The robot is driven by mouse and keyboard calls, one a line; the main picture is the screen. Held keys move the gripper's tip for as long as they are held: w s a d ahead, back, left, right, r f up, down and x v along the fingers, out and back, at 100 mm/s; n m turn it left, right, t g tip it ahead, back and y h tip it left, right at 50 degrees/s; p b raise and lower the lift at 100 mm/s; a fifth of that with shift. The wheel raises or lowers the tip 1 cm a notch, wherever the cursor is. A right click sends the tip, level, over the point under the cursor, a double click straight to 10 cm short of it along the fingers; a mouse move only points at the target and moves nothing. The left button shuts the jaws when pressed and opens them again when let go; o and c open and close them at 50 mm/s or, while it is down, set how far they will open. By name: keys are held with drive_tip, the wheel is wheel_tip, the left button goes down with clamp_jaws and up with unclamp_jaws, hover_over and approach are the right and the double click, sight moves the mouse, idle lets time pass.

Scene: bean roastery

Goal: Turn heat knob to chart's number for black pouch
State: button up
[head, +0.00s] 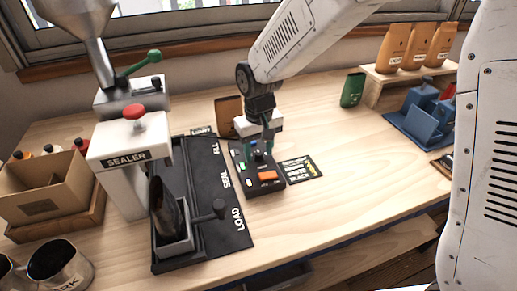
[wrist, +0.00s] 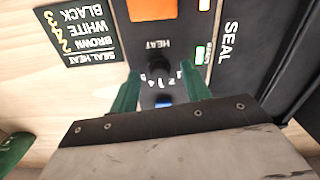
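The heat knob (wrist: 158,66) is a small dark knob on the black control box (head: 246,178), under the word HEAT, with small numbers around it. Its pointer is too dark to read. My gripper (wrist: 161,78) is open, with green fingers on either side of the knob and gaps visible; it also shows over the box in the head view (head: 262,143). The chart (wrist: 80,35) beside the box reads BROWN 2, BLACK 3 and a WHITE line that looks like 4. A black pouch (head: 161,208) stands upright in the holder at the sealer.
The sealer (head: 125,160) and a black mat (head: 228,228) marked FILL, SEAL, LOAD lie left of the box. An orange button (head: 268,175) sits near the knob. A green pouch (head: 352,90), a shelf of orange pouches (head: 392,48) and a blue rack (head: 425,118) stand right.

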sight(259, 153)
wheel_tip(259, 153, up, 8)
drive_tip(key=shift+f, duration=0.1)
idle(0.5)
